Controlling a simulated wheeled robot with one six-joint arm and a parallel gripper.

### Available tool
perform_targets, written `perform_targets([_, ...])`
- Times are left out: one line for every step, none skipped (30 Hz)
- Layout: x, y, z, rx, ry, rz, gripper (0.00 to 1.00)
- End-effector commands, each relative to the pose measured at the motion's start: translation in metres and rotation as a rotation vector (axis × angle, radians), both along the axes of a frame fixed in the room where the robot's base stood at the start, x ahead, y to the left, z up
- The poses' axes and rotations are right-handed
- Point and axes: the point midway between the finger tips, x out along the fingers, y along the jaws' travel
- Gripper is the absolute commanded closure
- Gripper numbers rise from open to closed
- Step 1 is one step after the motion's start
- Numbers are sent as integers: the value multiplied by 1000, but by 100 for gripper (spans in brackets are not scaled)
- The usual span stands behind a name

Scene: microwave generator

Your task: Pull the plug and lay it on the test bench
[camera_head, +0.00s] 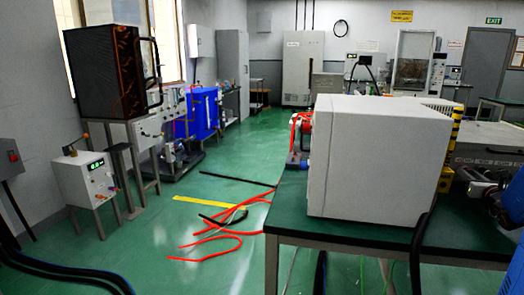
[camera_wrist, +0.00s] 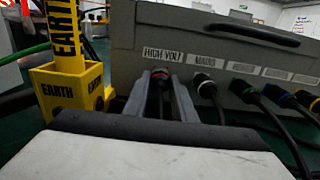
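In the wrist view, a dark plug with a red ring (camera_wrist: 161,75) sits in the socket labelled HIGH VOLT on a grey box (camera_wrist: 225,60). My gripper (camera_wrist: 162,88) has one grey finger on each side of this plug. Whether the fingers press on it is too small to tell. A dark cable runs back from the plug between the fingers. The plug's lower part is hidden. In the head view, a green-topped bench (camera_head: 345,232) carries a large white box (camera_head: 375,160); the plug and gripper tips cannot be made out there.
Plugs with cables fill the sockets to the right, the closest labelled MAINS (camera_wrist: 204,86). A yellow EARTH holder (camera_wrist: 68,92) with an upright yellow post stands close left of my gripper. Red hoses (camera_head: 228,222) lie on the floor left of the bench.

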Motion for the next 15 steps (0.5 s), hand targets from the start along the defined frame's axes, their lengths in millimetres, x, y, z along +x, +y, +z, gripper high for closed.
perform_targets([0,0,0,0,0,0,100])
perform_targets([0,0,0,0,0,0,100])
perform_targets([0,0,0,0,0,0,100])
perform_targets([0,0,0,0,0,0,100])
perform_targets([0,0,0,0,0,0,100])
perform_targets([0,0,0,0,0,0,100])
perform_targets([-1,0,0,0,0,0,100])
perform_targets([-2,0,0,0,0,0,100])
perform_targets([-3,0,0,0,0,0,100])
perform_targets([-4,0,0,0,-1,-1,100])
perform_targets([-5,1,0,0,-1,-1,100])
perform_targets([-6,1,1,0,-1,-1,100])
perform_targets([-7,1,0,0,-1,0,100])
perform_targets([-8,1,0,0,0,0,100])
perform_targets([-9,2,0,0,0,0,100])
